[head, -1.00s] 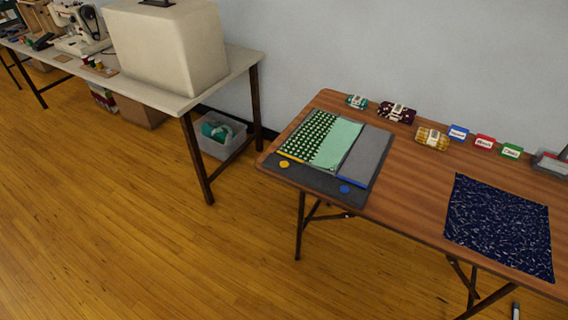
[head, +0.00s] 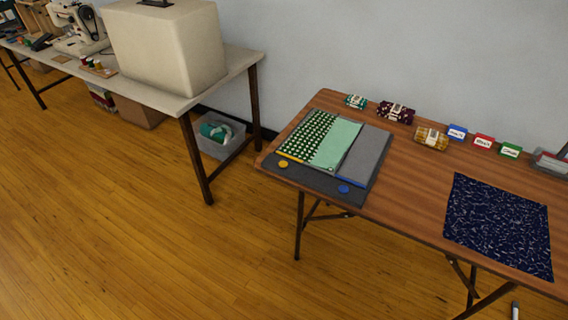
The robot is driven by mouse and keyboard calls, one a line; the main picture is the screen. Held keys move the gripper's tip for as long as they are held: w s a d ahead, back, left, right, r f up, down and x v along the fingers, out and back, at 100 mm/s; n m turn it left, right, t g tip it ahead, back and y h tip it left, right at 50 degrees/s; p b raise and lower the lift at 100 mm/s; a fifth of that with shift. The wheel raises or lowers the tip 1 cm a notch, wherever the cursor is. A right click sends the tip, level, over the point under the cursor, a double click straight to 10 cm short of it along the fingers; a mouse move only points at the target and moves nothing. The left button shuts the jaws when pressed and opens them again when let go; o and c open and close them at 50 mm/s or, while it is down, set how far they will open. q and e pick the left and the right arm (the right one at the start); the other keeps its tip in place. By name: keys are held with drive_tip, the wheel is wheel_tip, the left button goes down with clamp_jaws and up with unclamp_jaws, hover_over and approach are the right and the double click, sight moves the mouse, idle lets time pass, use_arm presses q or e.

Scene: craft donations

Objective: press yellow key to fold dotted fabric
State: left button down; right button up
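The dotted fabric (head: 309,136), dark green with pale dots, lies on the left of a grey folding board on the wooden table. A plain mint-green part (head: 337,146) lies beside it in the middle of the board. The board's right panel (head: 364,158) is bare grey with a blue edge. The round yellow key (head: 283,164) is on the dark front strip (head: 312,178) of the board, at the left. A round blue key (head: 343,189) is at the right of the same strip. Neither of my grippers is in view.
Folded fabric bundles (head: 396,112) and blue, red and green label cards (head: 484,141) stand along the table's back edge. A navy patterned cloth (head: 498,226) lies flat at the right. A white table (head: 240,60) with a covered machine stands at the left. Open wood floor (head: 130,230) lies in front.

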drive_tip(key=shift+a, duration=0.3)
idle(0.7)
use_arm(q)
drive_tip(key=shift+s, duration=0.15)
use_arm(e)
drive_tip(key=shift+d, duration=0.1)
